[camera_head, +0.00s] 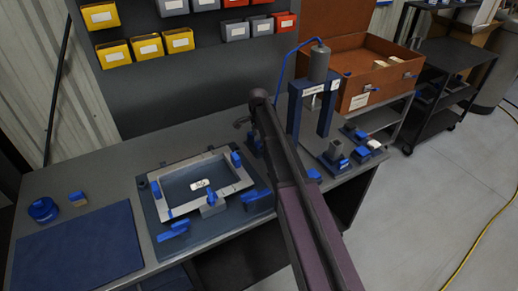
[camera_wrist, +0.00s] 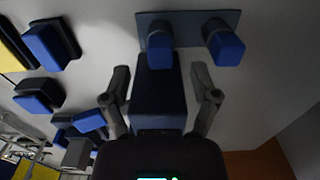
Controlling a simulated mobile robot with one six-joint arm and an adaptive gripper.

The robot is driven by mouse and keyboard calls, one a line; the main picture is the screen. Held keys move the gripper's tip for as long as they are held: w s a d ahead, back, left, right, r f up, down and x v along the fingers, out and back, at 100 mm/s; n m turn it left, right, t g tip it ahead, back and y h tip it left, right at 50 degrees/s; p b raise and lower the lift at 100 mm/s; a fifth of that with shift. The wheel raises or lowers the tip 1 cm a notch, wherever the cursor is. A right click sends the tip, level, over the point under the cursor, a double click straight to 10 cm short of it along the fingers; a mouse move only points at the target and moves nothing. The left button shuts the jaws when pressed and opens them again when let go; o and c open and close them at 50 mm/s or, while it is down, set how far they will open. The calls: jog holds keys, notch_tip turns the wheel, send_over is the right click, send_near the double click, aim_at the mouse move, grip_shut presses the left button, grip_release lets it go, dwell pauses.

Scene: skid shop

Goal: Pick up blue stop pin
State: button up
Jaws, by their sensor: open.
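Several blue-ended parts are in view, and I cannot tell for certain which is the blue stop pin. In the wrist view, two short pins with bright blue ends, a left pin (camera_wrist: 161,48) and a right pin (camera_wrist: 226,47), stand on a dark plate (camera_wrist: 194,20). My gripper (camera_wrist: 160,85) is open, its fingers on either side of a dark blue block (camera_wrist: 158,100); contact is unclear. The left pin is just beyond that block, between the finger lines; the right pin is farther right. In the head view my arm hides part of the bench around the gripper.
A grey frame fixture (camera_head: 168,205) with blue clamps sits on the bench (camera_head: 110,195). A press (camera_head: 295,112) stands right of my arm. Yellow bins (camera_head: 148,46) hang behind. A blue mat (camera_head: 80,248) lies front left. Blue-topped blocks (camera_wrist: 52,42) show left in the wrist view.

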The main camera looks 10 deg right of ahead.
aim_at(258, 142)
jog(key=shift+f+b, duration=1.6)
jog(key=shift+f, duration=0.25)
grip_shut()
